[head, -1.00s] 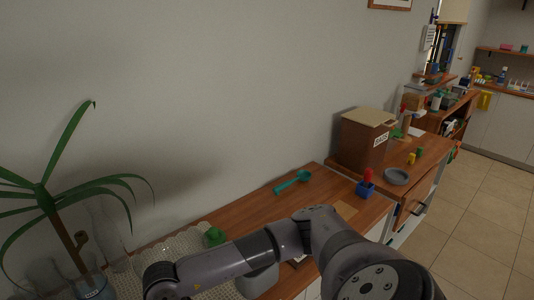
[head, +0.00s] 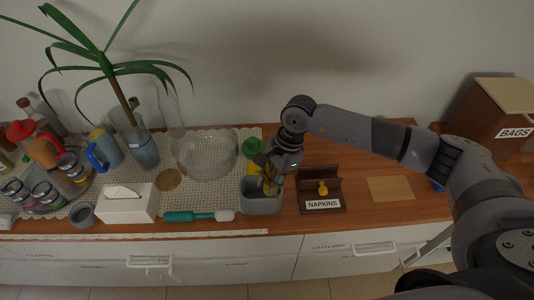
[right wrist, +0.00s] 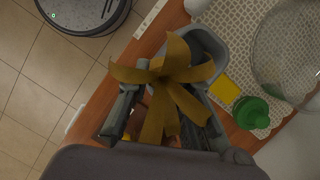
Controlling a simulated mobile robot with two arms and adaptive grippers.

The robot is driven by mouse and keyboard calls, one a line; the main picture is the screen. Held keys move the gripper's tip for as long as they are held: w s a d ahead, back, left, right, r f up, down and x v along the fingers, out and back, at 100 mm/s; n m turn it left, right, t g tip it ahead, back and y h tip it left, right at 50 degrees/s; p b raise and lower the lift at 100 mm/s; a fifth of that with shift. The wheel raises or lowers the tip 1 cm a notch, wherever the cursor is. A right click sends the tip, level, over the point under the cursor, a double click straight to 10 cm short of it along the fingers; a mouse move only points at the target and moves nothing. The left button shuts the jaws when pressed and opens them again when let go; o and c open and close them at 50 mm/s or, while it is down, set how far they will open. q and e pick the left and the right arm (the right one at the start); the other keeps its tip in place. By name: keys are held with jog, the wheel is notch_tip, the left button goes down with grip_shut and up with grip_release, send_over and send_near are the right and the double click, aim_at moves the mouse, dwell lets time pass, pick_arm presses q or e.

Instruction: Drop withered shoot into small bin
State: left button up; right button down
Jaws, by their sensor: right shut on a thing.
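My right gripper (head: 275,166) is shut on the withered shoot (head: 270,182), a bunch of yellow-brown drooping leaves. The shoot also shows in the right wrist view (right wrist: 172,78), spread between the fingers. The small bin (head: 262,206) is a grey open box at the counter's front edge, just below the shoot in the head view. In the right wrist view its rim (right wrist: 222,50) shows behind the leaves. The leaves overlap the bin's opening; I cannot tell how deep they hang. My left gripper is not in view.
A napkin holder (head: 323,203) stands right of the bin, and a teal-handled tool (head: 195,216) lies to its left. A green-topped item (head: 253,147) and a glass bowl (head: 205,170) stand behind. A potted plant (head: 143,150) and tissue box (head: 128,204) are further left.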

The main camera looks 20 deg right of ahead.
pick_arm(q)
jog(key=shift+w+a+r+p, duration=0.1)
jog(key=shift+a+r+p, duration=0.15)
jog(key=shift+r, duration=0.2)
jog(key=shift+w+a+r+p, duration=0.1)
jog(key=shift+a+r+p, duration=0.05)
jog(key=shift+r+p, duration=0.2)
pick_arm(e)
jog(key=w+r+m, duration=0.1)
jog(key=w+r+m+t, duration=0.1)
jog(key=w+m, duration=0.1)
jog(key=w+r+m, duration=0.1)
jog(key=m, duration=0.1)
jog(key=shift+w+a+t, duration=0.2)
jog(key=shift+a+t, duration=0.1)
pick_arm(q)
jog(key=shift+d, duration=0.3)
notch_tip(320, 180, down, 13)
jog(key=b, duration=1.3)
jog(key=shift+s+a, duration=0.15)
pick_arm(e)
notch_tip(320, 180, down, 13)
jog(key=shift+r, duration=0.1)
pick_arm(q)
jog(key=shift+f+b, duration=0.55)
jog(key=shift+b, duration=0.1)
pick_arm(e)
jog(key=shift+f, duration=0.55)
